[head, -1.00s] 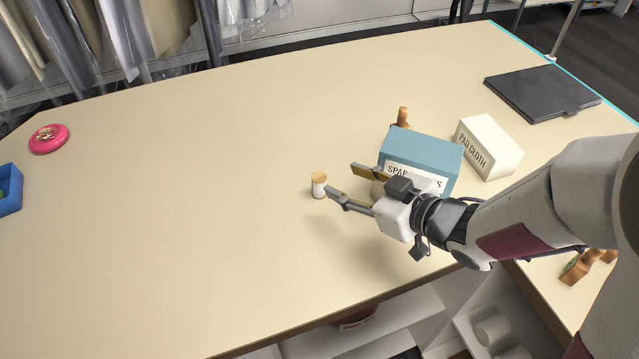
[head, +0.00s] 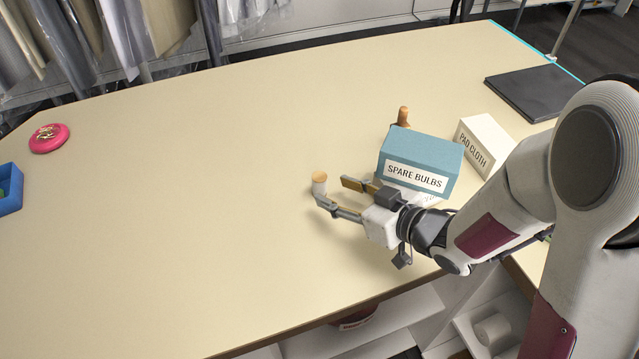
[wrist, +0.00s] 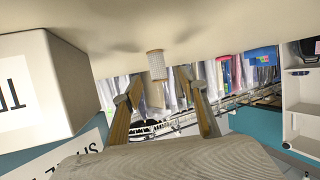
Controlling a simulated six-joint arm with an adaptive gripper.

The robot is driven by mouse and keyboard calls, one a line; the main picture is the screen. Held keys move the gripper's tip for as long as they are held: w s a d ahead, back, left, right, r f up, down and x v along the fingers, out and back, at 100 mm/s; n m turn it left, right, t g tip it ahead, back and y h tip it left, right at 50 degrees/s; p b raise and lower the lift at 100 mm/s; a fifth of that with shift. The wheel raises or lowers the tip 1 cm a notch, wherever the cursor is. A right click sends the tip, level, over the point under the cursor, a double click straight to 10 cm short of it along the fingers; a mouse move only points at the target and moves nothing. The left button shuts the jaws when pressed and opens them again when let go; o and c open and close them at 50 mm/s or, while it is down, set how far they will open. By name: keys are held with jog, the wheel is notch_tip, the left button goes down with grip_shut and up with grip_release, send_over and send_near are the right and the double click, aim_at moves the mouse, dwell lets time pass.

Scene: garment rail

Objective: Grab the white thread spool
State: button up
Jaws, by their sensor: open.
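The white thread spool (head: 320,184), with tan ends, stands upright on the cream table in the head view. In the wrist view the spool (wrist: 157,65) shows ahead of and between the two fingers. My gripper (head: 333,190) is open and low over the table, just right of the spool. In the head view its nearer fingertip covers part of the spool's lower side; I cannot tell whether they touch. In the wrist view the open gripper (wrist: 158,98) has nothing between its fingers.
A white PAD CLOTH box (head: 484,142) and a brown-handled object (head: 403,116) are near. A pink dish (head: 49,138) and blue tray (head: 10,190) sit far left. The table's middle is clear.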

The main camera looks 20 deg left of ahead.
aim_at(325, 184)
jog(key=shift+w+a+f, duration=0.25)
jog(key=shift+a, duration=0.4)
jog(key=shift+w+x, duration=0.1)
jog(key=shift+x, duration=1.2)
jog(key=shift+w+x, duration=0.15)
jog(key=shift+x, duration=1.15)
jog(key=shift+r, duration=0.2)
jog(key=c, duration=1)
